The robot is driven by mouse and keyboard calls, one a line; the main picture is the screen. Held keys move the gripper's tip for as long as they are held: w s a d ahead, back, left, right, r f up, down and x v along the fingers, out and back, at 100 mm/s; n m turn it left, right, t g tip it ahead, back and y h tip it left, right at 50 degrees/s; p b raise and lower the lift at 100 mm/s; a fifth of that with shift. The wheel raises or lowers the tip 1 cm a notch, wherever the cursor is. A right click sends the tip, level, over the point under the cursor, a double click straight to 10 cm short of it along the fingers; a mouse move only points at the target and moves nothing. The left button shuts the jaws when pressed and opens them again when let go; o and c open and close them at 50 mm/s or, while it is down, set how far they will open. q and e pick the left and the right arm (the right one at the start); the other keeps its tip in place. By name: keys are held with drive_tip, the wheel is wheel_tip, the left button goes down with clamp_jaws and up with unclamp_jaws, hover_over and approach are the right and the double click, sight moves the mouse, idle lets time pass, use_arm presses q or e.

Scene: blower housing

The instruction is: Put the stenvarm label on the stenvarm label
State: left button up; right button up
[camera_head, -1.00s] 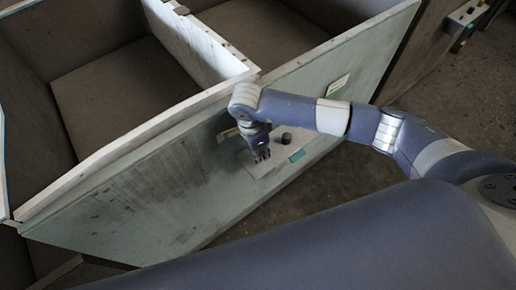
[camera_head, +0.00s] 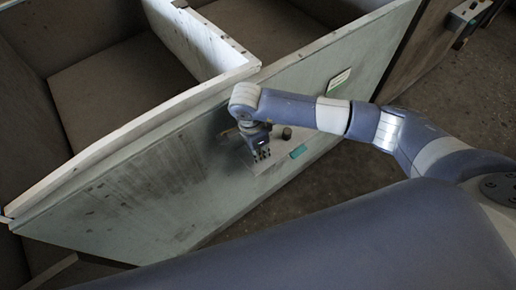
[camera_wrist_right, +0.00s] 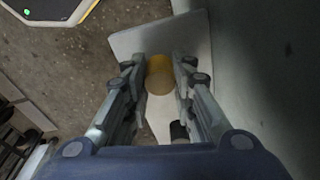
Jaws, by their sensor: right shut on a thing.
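My right gripper (camera_head: 262,155) is in front of the pale green panel (camera_head: 150,180). In the right wrist view, its fingers (camera_wrist_right: 163,80) close on a yellow round piece (camera_wrist_right: 160,73), over a light grey plate (camera_wrist_right: 180,38). A small teal label (camera_head: 298,151) shows on the plate, right of the gripper in the head view. A white and green label (camera_head: 340,79) sits higher up on the panel. I cannot read either label or tell which is the stenvarm label. My left gripper is not in view.
A dark knob (camera_head: 286,133) stands right beside the gripper; in the wrist view a black knob (camera_wrist_right: 179,131) is near the right finger. Open grey compartments (camera_head: 110,85) lie behind the panel. Bare floor (camera_head: 340,175) is below right.

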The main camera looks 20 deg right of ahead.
drive_tip(key=shift+f, duration=0.15)
drive_tip(key=o, duration=1)
drive_tip(key=shift+c, duration=0.2)
wheel_tip(320, 180, up, 12)
drive_tip(key=a, duration=0.1)
drive_tip(key=shift+s+a, duration=0.15)
drive_tip(key=shift+a, duration=0.05)
drive_tip(key=shift+f, duration=0.1)
